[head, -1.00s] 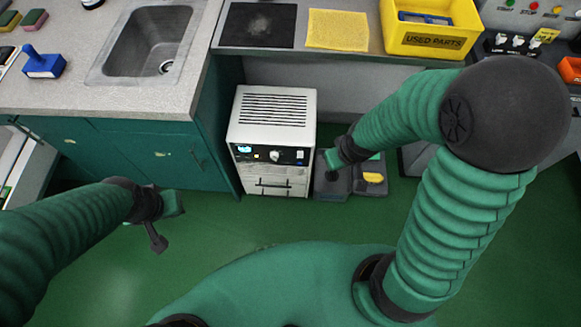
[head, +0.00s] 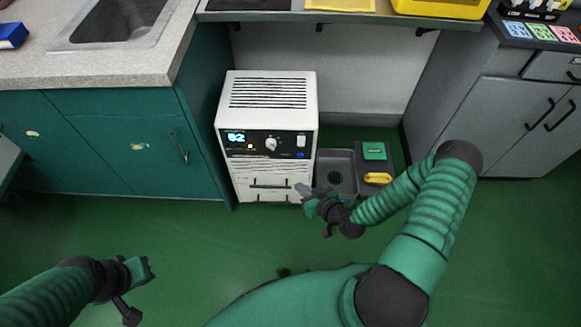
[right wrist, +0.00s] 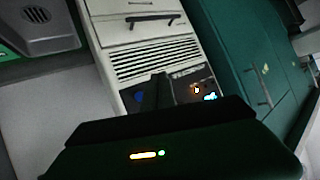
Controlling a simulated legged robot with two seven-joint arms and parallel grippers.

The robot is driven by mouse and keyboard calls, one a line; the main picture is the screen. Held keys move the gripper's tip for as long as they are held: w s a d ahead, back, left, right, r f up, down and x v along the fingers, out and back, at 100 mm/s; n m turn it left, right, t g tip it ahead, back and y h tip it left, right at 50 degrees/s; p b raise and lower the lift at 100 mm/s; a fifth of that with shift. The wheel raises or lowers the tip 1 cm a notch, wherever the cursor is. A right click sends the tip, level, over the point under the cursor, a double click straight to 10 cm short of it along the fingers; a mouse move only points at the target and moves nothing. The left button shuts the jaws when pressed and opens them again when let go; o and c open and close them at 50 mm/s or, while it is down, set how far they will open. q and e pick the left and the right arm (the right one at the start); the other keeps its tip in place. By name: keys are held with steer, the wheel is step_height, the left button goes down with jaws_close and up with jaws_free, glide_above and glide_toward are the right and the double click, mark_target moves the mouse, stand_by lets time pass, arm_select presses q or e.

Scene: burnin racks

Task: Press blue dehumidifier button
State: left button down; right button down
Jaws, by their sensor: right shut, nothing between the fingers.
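The white dehumidifier (head: 268,170) stands on the floor in the middle of the head view. Its black front panel (head: 250,150) has a lit display (head: 236,138), a round knob and a pale switch. In the right wrist view the dehumidifier (right wrist: 152,57) appears upside down, and a blue button (right wrist: 138,97) shows on its panel. My right gripper (head: 301,190) is shut and empty, in front of the dehumidifier's lower right, below the panel. My left gripper (head: 148,267) is low at the left, far from it; its jaws are unclear.
A green cabinet (head: 120,150) with a sink (head: 115,22) stands to the left. A grey tray unit (head: 337,170) with a yellow item (head: 378,178) lies on the floor to the right. A grey cabinet (head: 500,120) is further right. The green floor in front is open.

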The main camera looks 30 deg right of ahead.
mark_target(300, 155)
steer(key=shift+d, duration=0.2)
steer(key=w+d+b, duration=0.2)
steer(key=w+d, duration=0.2)
steer(key=w, duration=0.3)
steer(key=shift+w+d, duration=0.2)
steer(key=shift+w, duration=0.1)
stand_by(2.0)
steer(key=shift+w+d, duration=0.25)
steer(key=shift+w, duration=0.05)
